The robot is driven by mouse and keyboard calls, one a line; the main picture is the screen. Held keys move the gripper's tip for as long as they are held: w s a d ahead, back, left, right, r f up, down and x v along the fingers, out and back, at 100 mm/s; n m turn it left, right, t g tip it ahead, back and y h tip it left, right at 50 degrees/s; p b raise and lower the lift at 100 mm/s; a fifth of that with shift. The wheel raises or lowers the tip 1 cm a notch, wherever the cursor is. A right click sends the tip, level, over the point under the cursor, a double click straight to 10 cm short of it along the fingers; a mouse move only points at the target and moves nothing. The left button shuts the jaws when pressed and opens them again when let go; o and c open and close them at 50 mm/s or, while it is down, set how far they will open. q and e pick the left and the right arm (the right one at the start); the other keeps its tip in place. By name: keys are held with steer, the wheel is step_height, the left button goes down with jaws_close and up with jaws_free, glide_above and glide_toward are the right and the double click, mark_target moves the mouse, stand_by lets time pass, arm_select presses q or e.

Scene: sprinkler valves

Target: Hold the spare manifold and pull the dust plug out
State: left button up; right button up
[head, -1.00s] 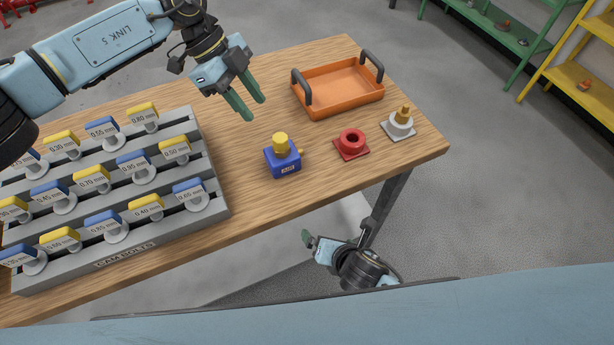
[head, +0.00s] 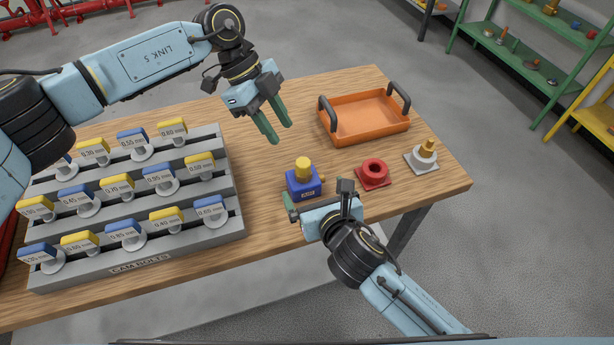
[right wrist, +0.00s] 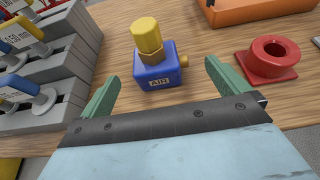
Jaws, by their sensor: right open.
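The spare manifold (head: 303,183) is a small blue block standing upright on the wooden table, with a label on its front. A yellow dust plug (head: 302,165) sits in its top, and a small yellow stub sticks out of its side. In the right wrist view the manifold (right wrist: 157,70) and plug (right wrist: 146,36) lie ahead, between the lines of the fingers. My right gripper (head: 318,196) is open and empty at the near side of the manifold, apart from it. My left gripper (head: 282,134) is open and empty above the table, behind and left of the manifold.
A red flanged ring (head: 373,173) and a grey base with a brass plug (head: 423,157) stand right of the manifold. An orange tray (head: 364,118) with dark handles is behind. A grey stepped rack (head: 238,228) of labelled bolts fills the left.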

steer(key=x, duration=0.8)
steer(key=shift+w+a+f, duration=0.1)
steer(key=shift+w+f, duration=0.05)
steer(key=shift+w, duration=0.05)
steer(key=c, duration=1.3)
steer(key=o, duration=0.6)
steer(key=c, duration=0.4)
